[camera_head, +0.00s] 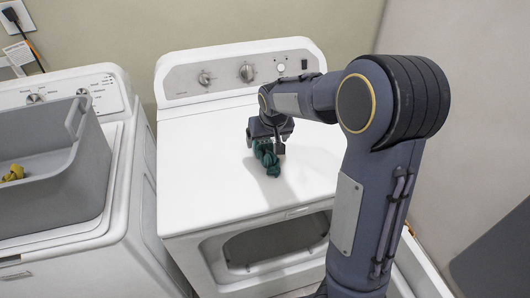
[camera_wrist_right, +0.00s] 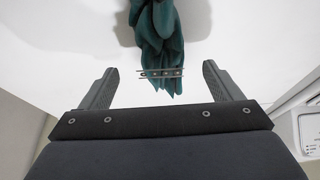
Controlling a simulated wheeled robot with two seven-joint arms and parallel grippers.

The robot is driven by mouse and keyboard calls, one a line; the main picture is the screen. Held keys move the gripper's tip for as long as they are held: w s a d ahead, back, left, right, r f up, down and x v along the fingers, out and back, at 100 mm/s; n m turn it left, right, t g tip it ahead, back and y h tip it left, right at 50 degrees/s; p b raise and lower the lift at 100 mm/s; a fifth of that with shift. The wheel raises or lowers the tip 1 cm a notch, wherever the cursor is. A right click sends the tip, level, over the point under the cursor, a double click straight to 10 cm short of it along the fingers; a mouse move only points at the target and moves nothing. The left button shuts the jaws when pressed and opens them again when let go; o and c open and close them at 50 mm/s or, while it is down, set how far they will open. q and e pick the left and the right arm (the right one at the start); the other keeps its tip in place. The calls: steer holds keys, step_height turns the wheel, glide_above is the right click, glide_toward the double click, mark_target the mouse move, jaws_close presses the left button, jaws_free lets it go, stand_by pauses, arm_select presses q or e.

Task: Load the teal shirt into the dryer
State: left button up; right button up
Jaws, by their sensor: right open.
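The teal shirt (camera_head: 268,158) lies crumpled on top of the white dryer (camera_head: 215,190). My right gripper (camera_head: 267,142) is over the shirt, partly hiding it in the head view. In the right wrist view the shirt (camera_wrist_right: 160,45) hangs down from the top edge, and its lower end reaches between the two spread fingers of my right gripper (camera_wrist_right: 159,85). The fingers are open, with a gap on each side of the cloth. The dryer's front opening (camera_head: 275,243) shows below its top, with a dark inside, partly hidden by my right arm. My left gripper is not in view.
A grey basket (camera_head: 55,185) with a yellow cloth (camera_head: 13,173) in it stands on the white washer (camera_head: 125,220) at the left. The dryer's control panel (camera_head: 240,72) rises behind its top. A wall stands close on the right.

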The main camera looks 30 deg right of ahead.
steer(key=x, duration=0.5)
steer(key=shift+s+f+p, duration=0.1)
steer(key=shift+f+p, duration=0.2)
steer(key=shift+p, duration=0.05)
steer(key=shift+a, duration=0.1)
steer(key=shift+c, duration=0.2)
steer(key=c, duration=1.3)
steer(key=shift+o, duration=0.2)
steer(key=shift+r, duration=0.1)
